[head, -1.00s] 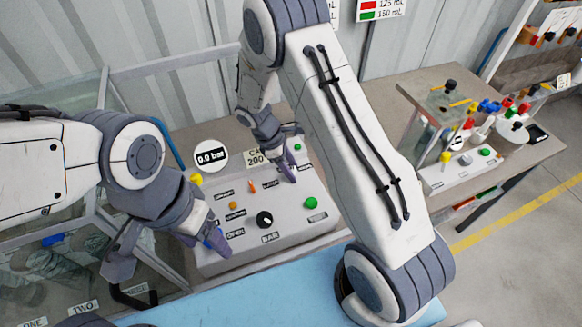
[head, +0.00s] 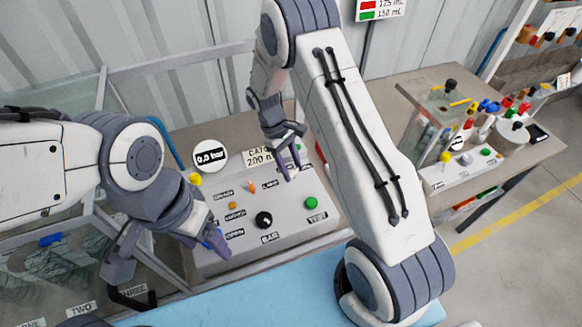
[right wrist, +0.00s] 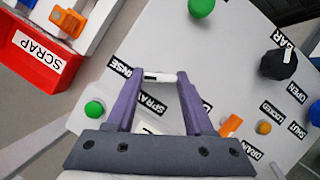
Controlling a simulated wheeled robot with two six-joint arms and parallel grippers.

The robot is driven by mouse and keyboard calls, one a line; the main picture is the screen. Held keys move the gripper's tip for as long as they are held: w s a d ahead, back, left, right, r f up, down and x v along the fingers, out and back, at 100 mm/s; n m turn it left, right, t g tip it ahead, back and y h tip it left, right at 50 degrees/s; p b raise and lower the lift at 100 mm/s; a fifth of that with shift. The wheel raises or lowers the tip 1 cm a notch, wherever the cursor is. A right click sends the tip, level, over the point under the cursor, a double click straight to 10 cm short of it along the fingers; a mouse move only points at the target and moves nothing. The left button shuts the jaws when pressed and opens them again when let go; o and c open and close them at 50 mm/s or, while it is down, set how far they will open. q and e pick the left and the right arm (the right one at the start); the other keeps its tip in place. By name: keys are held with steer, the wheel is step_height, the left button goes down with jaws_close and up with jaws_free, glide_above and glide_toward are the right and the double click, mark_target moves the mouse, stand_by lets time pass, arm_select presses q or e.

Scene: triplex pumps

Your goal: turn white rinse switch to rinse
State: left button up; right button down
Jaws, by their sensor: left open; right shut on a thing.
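The white rinse switch (right wrist: 158,76) shows in the right wrist view on the grey control panel (right wrist: 225,50), near the RINSE (right wrist: 120,67) and SPRAY (right wrist: 150,103) labels. My right gripper (right wrist: 157,77) has its purple fingertips on either side of the switch and is shut on it. In the head view my right gripper (head: 289,174) is at the panel's right rear part and hides the switch there. I cannot tell which label the switch points to. My left gripper (head: 218,242) is open and empty over the panel's left front edge.
A black knob (head: 264,220), a green button (head: 311,203) and an orange switch (head: 251,187) stand on the panel near the grippers. A round gauge (head: 210,156) reads 0.0 bar behind. A red SCRAP bin (right wrist: 38,58) lies beside the panel.

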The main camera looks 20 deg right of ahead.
stand_by(0.4)
steer(key=shift+c, duration=1.4)
jaws_free()
steer(key=shift+r, duration=0.1)
steer(key=b+v, duration=0.3)
steer(key=v, duration=0.7)
steer(key=shift+r, duration=0.2)
steer(key=shift+a, duration=0.1)
